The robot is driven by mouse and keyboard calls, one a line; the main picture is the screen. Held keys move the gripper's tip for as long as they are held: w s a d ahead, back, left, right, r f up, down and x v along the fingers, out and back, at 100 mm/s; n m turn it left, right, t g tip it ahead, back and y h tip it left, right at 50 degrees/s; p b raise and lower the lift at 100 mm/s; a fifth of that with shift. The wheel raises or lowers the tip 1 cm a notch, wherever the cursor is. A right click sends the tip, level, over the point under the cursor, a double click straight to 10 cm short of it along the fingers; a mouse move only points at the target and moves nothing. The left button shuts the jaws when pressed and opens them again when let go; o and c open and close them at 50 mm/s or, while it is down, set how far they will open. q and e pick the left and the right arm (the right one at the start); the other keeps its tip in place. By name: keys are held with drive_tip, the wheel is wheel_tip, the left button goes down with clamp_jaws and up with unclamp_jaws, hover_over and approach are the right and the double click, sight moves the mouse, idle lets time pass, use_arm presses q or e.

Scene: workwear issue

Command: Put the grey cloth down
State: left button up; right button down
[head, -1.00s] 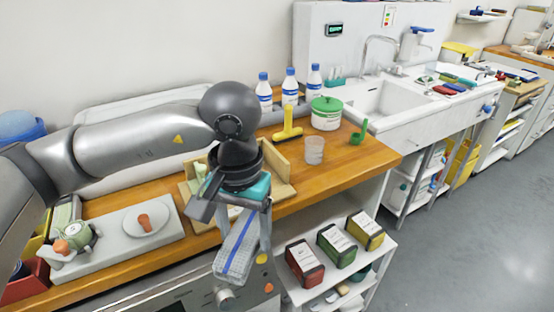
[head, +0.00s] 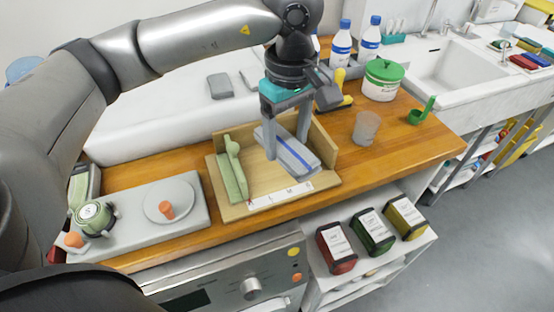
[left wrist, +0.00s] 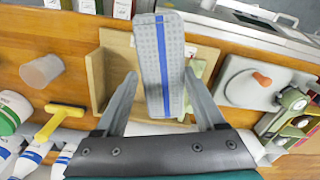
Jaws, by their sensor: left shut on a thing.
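The grey cloth (head: 296,158) is a folded strip with a blue stripe. My left gripper (head: 287,145) points down and is shut on it, with one finger on each side. In the head view the cloth is over the right part of a wooden tray (head: 240,209); I cannot tell whether it touches the tray floor. In the left wrist view the cloth (left wrist: 154,60) lies between the two fingers (left wrist: 160,95). My right gripper is not in view.
A clear cup (head: 366,127), a yellow-handled tool (head: 338,92) and a green-lidded tub (head: 382,82) stand to the right of the tray. A grey plate with a disc (head: 168,200) and a green gadget (head: 95,216) are to the left.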

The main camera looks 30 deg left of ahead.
sight(288, 131)
use_arm(q)
drive_tip(key=n, duration=0.1)
drive_tip(key=w+n, duration=0.1)
drive_tip(key=n, duration=0.1)
drive_tip(key=shift+a+r, duration=0.15)
drive_tip(key=shift+r, duration=0.15)
drive_tip(key=n, duration=0.1)
drive_tip(key=w+n, duration=0.1)
drive_tip(key=n, duration=0.1)
drive_tip(key=r+n, duration=0.1)
drive_tip(key=shift+w+a+n+p, duration=0.25)
drive_tip(key=shift+a+n+p, duration=0.05)
drive_tip(key=shift+n, duration=0.1)
drive_tip(key=n, duration=0.2)
drive_tip(key=w+n, duration=0.1)
drive_tip(key=shift+a+r, duration=0.2)
drive_tip(key=shift+r, duration=0.1)
drive_tip(key=w+a+r+n+p, duration=0.1)
drive_tip(key=w+a+r+n, duration=0.15)
drive_tip(key=n, duration=0.85)
drive_tip(key=w+a+r+n+p, duration=0.1)
drive_tip(key=w+r+n, duration=0.15)
drive_tip(key=n, duration=0.85)
drive_tip(key=f, duration=1)
drive_tip(key=f+b, duration=0.1)
drive_tip(key=f, duration=0.4)
drive_tip(key=shift+w+d, duration=0.15)
drive_tip(key=shift+d, duration=0.1)
drive_tip(key=shift+f, duration=2.75)
